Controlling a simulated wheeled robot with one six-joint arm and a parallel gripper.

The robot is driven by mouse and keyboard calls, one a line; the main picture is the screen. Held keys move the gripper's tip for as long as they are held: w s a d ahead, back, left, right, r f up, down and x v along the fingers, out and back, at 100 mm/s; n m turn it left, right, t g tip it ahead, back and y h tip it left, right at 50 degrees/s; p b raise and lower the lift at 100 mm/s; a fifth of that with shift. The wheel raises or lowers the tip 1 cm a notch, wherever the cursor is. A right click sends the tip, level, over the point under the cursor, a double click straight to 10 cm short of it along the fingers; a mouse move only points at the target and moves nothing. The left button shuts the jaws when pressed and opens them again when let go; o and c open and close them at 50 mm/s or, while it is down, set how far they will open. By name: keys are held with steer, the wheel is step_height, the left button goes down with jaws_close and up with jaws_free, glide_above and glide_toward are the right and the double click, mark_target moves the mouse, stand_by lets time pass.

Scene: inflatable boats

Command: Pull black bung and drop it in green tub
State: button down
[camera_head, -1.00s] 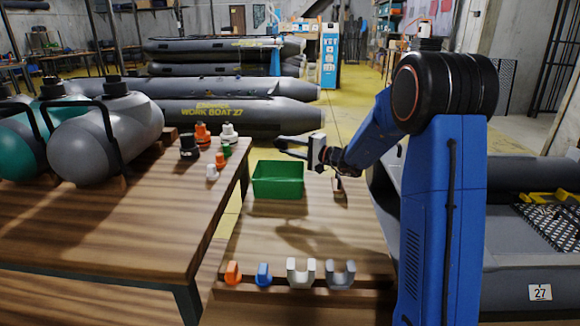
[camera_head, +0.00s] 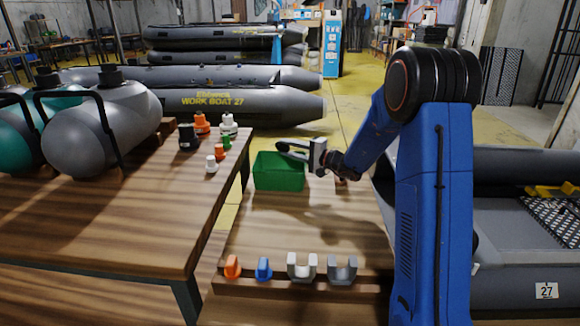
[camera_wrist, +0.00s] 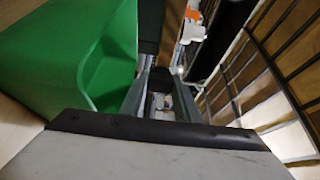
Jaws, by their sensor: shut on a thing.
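The green tub (camera_head: 279,178) stands on the narrow wooden bench in the head view, and its wall (camera_wrist: 65,50) fills the left of the wrist view. My gripper (camera_head: 284,147) points left, its fingers over the tub's far rim area. It is shut on a small dark thing, which looks like the black bung (camera_wrist: 160,77), though it is blurred between the fingertips. Its exact outline is hidden by the fingers. In the wrist view the fingers pass just right of the tub wall.
A long table (camera_head: 110,210) on the left bears grey and teal tubes with black caps and several small coloured bungs. Orange, blue and grey clips line the bench front. Grey boats lie behind and at right. The bench middle is clear.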

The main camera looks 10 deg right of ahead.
steer(key=c, duration=1.3)
jaws_free()
steer(key=shift+o, duration=0.2)
steer(key=v, duration=0.7)
steer(key=shift+s+d, duration=0.2)
steer(key=shift+s, duration=0.05)
